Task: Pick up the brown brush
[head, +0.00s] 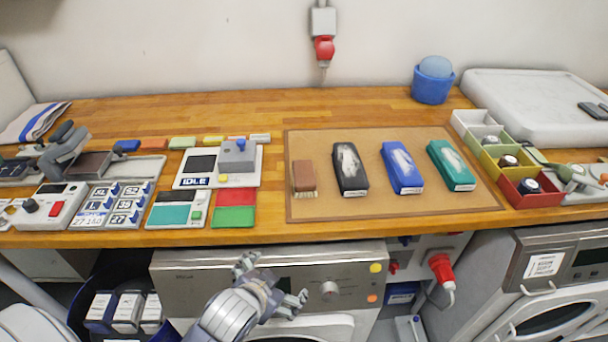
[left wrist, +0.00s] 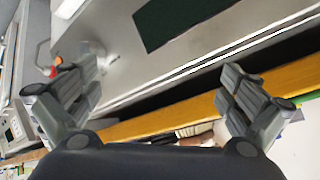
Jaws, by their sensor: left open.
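The brown brush (head: 304,176) lies on the tan mat (head: 330,208) at its left end, with bristles on its near end. I cannot make out the brown brush there. My right gripper is not in view.
A red and green pad (head: 234,208) and a grey device (head: 218,165) sit left of the mat. Small coloured bins (head: 530,195) stand right of it. The wooden bench edge (head: 400,232) lies above my gripper; washer machines stand below.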

